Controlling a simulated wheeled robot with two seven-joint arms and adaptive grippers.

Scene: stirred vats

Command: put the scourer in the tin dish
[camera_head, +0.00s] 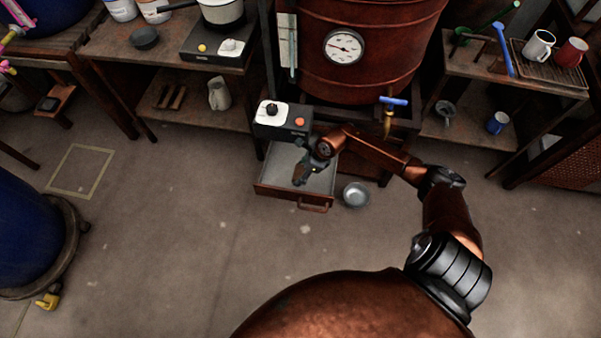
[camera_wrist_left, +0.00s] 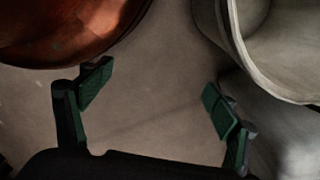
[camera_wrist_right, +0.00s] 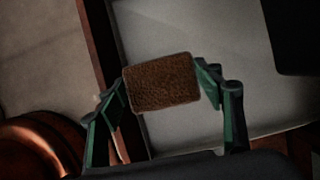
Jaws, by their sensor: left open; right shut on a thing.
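The scourer (camera_wrist_right: 162,83) is a brown, rough rectangular pad. In the right wrist view it sits between the green fingers of my right gripper (camera_wrist_right: 165,88), which is shut on it. In the head view my right gripper (camera_head: 301,178) is over the open drawer (camera_head: 318,180), and the scourer is too small to make out clearly. The tin dish (camera_head: 356,194) is a small round grey metal bowl on the floor, just right of the drawer. My left gripper (camera_wrist_left: 155,110) is open and empty in the left wrist view. It does not show in the head view.
A control box (camera_head: 283,120) stands above the drawer, and the red vat (camera_head: 365,50) with a gauge is behind. A shelf (camera_head: 485,80) with mugs is at right, a bench (camera_head: 170,45) at left. A blue drum (camera_head: 30,230) stands lower left. The front floor is clear.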

